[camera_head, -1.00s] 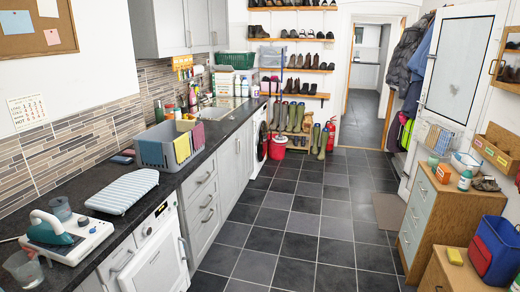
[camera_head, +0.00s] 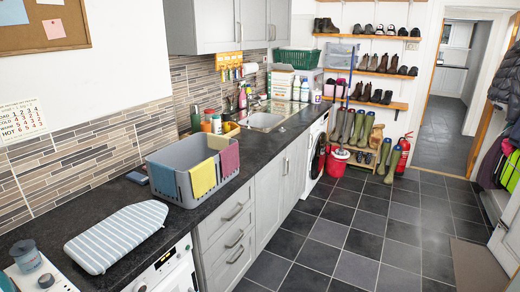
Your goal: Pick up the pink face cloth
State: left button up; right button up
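A grey plastic basket (camera_head: 180,193) stands on the dark worktop along the left wall. A pink face cloth (camera_head: 229,160) hangs over its near rim at the right end. A yellow cloth (camera_head: 203,178) hangs over the same rim just to the left of the pink one. Neither of my grippers shows in the camera_head view, so their state cannot be seen. The inside of the basket is partly hidden.
A striped sleeve board (camera_head: 116,236) lies nearer on the worktop (camera_head: 190,218). Several bottles (camera_head: 211,121) stand behind the basket, before the sink (camera_head: 265,120). The tiled floor (camera_head: 345,225) beside the cupboards is clear. Boots and a red bucket (camera_head: 336,161) stand farther back.

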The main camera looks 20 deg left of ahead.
aim_at(230, 158)
jog(key=i+u, duration=0.15)
jog(key=i, duration=0.35)
jog(key=i+l+u, duration=0.2)
jog(key=i, duration=0.3)
jog(key=i+l+u, duration=0.15)
jog(key=i, duration=0.3)
jog(key=i+u, duration=0.25)
jog(key=u, duration=0.25)
jog(key=i+l+u, duration=0.1)
jog(key=i+u, duration=0.15)
jog(key=u, duration=0.25)
jog(key=i+l+u, duration=0.15)
jog(key=u, duration=0.35)
jog(key=i, duration=0.05)
